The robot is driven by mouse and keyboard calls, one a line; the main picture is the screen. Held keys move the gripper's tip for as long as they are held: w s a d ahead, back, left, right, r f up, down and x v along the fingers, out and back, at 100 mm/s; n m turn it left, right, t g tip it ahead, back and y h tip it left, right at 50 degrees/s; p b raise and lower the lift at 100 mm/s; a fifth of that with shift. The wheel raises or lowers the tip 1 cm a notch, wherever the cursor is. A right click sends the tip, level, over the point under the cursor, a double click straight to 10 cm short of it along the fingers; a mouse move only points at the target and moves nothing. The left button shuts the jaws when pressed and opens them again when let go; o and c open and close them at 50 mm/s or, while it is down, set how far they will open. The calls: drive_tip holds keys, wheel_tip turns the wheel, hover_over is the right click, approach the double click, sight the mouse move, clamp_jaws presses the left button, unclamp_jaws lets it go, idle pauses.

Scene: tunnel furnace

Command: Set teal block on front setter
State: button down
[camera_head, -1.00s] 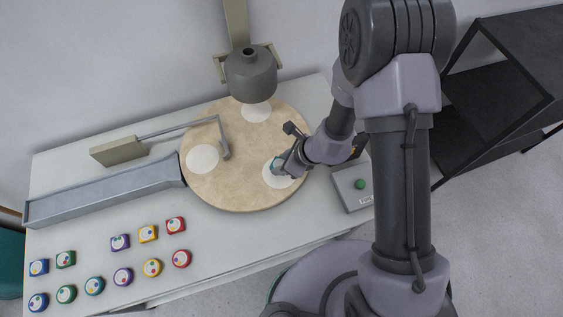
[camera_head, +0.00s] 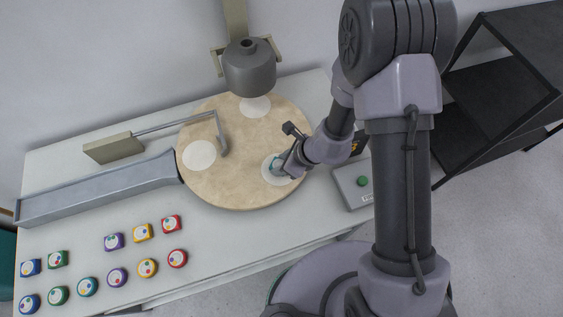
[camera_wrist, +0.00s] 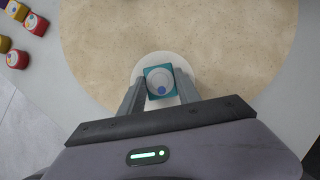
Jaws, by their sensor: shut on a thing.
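The teal block (camera_wrist: 160,84) is square with a pale round top and a blue dot. My gripper (camera_wrist: 160,92) is shut on it, one finger on each side, in the wrist view. In the head view my gripper (camera_head: 281,165) is over the front white setter (camera_head: 271,178) on the round tan turntable (camera_head: 225,192). The block is mostly hidden there, with a teal edge showing. In the wrist view the setter (camera_wrist: 146,61) shows around the block. I cannot tell whether the block touches it.
Two other white setters, at left (camera_head: 199,155) and back (camera_head: 256,106), are empty. A grey furnace pot (camera_head: 249,68) hangs over the back one. A bent rod (camera_head: 220,130) reaches over the turntable. Several coloured pieces (camera_head: 117,278) stand front left.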

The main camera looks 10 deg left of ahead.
drive_tip(key=shift+f+b, duration=0.4)
drive_tip(key=shift+b, duration=0.15)
drive_tip(key=c, duration=0.8)
unclamp_jaws()
drive_tip(key=shift+o, duration=0.2)
drive_tip(key=p+v, duration=0.6)
drive_tip(key=v, duration=1.1)
drive_tip(key=shift+r, duration=0.2)
drive_tip(key=shift+d, duration=0.1)
